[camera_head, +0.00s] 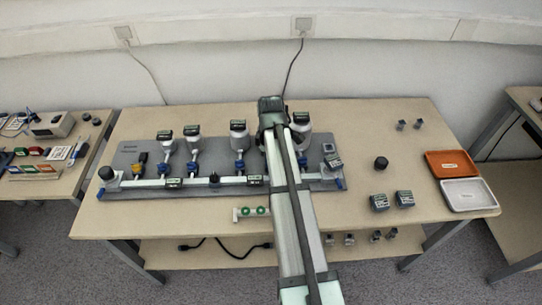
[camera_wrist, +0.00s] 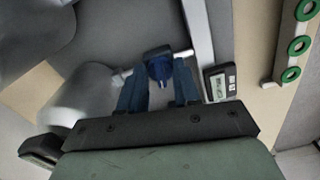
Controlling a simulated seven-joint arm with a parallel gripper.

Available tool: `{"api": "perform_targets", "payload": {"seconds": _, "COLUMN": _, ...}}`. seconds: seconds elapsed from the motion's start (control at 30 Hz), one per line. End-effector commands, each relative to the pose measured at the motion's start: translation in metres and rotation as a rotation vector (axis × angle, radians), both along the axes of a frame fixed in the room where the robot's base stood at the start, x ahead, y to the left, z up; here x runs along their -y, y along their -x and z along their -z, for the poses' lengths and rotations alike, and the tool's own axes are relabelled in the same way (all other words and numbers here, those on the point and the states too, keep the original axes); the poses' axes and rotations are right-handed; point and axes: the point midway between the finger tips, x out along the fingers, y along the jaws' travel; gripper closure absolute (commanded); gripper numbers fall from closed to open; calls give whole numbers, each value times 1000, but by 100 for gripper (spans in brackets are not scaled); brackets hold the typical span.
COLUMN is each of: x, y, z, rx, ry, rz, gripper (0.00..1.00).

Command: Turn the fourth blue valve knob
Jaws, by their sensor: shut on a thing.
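A blue valve knob (camera_wrist: 158,70) shows in the wrist view between the two blue fingers of my gripper (camera_wrist: 160,80). The fingers are shut on it, one on each side. In the head view my arm covers most of this spot, and the fingers cannot be made out. Three other blue valve knobs show to the left on the grey board (camera_head: 125,160): the first (camera_head: 165,168), the second (camera_head: 192,167) and the third (camera_head: 239,165). Each is on a branch of the white pipe (camera_head: 200,182), below a pale vessel or gauge. The turn angle of the held knob is unclear.
A small display (camera_wrist: 221,82) sits close beside the fingers. A holder with green rings (camera_head: 252,212) lies in front of the board. A black knob (camera_head: 381,163), dark blocks (camera_head: 379,202), an orange tray (camera_head: 450,163) and a white tray (camera_head: 468,194) stand to the right.

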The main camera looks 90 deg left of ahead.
Motion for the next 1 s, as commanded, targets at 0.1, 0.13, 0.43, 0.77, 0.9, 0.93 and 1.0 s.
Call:
{"api": "perform_targets", "payload": {"seconds": 0.1, "x": 1, "y": 0, "z": 0, "rx": 1, "ry": 0, "rz": 104, "gripper": 98}}
{"api": "perform_targets", "payload": {"seconds": 0.13, "x": 1, "y": 0, "z": 0, "rx": 1, "ry": 0, "rz": 132, "gripper": 98}}
{"api": "perform_targets", "payload": {"seconds": 0.43, "x": 1, "y": 1, "z": 0, "rx": 0, "ry": 0, "rz": 418, "gripper": 98}}
{"api": "perform_targets", "payload": {"seconds": 0.77, "x": 2, "y": 2, "z": 0, "rx": 0, "ry": 0, "rz": 731, "gripper": 98}}
{"api": "perform_targets", "payload": {"seconds": 0.9, "x": 2, "y": 2, "z": 0, "rx": 0, "ry": 0, "rz": 863, "gripper": 98}}
{"api": "perform_targets", "payload": {"seconds": 0.93, "x": 2, "y": 3, "z": 0, "rx": 0, "ry": 0, "rz": 892, "gripper": 98}}
{"api": "perform_targets", "payload": {"seconds": 1.0, "x": 2, "y": 3, "z": 0, "rx": 0, "ry": 0, "rz": 957, "gripper": 98}}
